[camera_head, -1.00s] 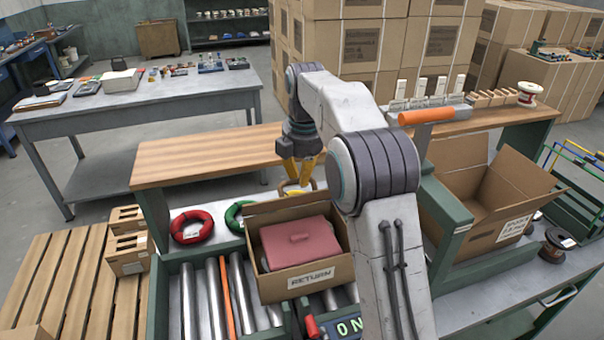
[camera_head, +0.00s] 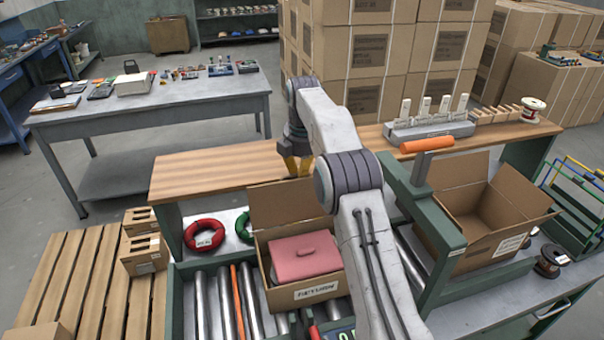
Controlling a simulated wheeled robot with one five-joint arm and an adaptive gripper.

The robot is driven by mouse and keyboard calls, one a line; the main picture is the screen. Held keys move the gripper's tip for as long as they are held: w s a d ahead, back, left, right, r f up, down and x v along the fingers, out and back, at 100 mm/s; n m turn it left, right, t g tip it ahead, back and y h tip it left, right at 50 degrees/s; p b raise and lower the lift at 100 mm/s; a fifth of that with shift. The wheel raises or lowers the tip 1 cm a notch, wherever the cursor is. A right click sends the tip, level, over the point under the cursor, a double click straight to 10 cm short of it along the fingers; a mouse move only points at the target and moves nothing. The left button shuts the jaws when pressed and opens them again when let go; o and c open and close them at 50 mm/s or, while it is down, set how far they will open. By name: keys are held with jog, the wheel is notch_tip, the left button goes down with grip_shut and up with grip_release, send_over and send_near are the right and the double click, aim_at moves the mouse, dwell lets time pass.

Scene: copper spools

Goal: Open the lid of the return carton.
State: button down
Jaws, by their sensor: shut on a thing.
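The return carton (camera_head: 316,289) is an open-topped brown box with a label on its front, on the roller conveyor below the middle of the view. Its cardboard lid (camera_head: 283,207) stands raised along the back side. A pink, soft-looking thing with a small tab (camera_head: 305,258) lies inside the carton. My gripper (camera_head: 298,172), with yellow fingers, is at the top edge of the lid. It appears shut on that edge; the fingertips are partly hidden behind the lid and my arm. My arm hides the right part of the lid.
A red coil (camera_head: 204,235) and a green coil (camera_head: 243,226) lie left of the carton. A wooden shelf (camera_head: 215,172) runs behind. A larger open carton (camera_head: 480,220) stands at the right, beside a green post with an orange bar (camera_head: 427,145).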

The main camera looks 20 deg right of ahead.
jog(key=shift+f, duration=0.5)
jog(key=c, duration=1.4)
grip_release()
jog(key=shift+o, duration=0.2)
jog(key=shift+s, duration=0.15)
